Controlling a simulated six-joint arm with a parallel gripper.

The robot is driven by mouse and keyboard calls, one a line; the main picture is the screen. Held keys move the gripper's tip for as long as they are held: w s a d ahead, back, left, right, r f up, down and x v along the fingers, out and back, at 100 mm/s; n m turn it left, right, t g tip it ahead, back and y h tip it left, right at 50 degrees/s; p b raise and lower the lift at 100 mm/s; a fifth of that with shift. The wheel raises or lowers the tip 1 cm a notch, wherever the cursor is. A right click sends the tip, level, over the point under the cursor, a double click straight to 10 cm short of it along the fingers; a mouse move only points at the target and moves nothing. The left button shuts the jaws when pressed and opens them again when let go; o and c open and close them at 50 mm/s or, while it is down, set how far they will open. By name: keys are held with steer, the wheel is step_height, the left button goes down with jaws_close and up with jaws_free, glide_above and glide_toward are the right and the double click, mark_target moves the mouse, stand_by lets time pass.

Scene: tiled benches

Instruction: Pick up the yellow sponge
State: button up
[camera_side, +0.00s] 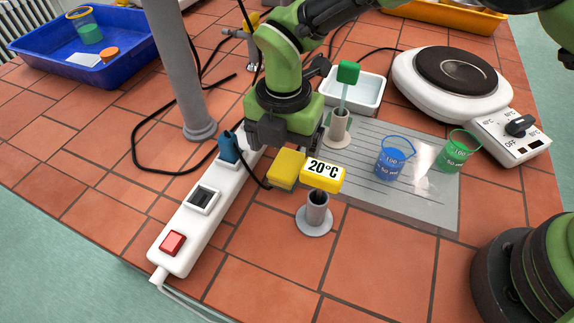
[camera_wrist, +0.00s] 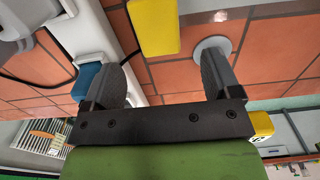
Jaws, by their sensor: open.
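The yellow sponge (camera_side: 286,169) is a small block beside the white power strip, just left of the 20°C sign in the side view. In the wrist view the sponge (camera_wrist: 154,26) shows at the top, in line with the gap between my fingers and beyond the tips. My gripper (camera_side: 286,140) is low over the bench, just behind the sponge in the side view. In the wrist view my gripper (camera_wrist: 168,70) is open with nothing between the fingers. Whether a finger touches anything is not clear.
The white power strip (camera_side: 187,227) with its blue plug (camera_side: 229,148) lies close on the left. The yellow 20°C sign (camera_side: 322,174) on a metal stand is close on the right. Blue (camera_side: 391,163) and green (camera_side: 455,153) beakers stand further right. The front tiles are clear.

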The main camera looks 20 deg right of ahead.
mark_target(285, 167)
step_height(285, 167, down, 7)
steer(key=shift+w+d+r, duration=0.1)
steer(key=shift+w+r, duration=0.05)
steer(key=c, duration=1)
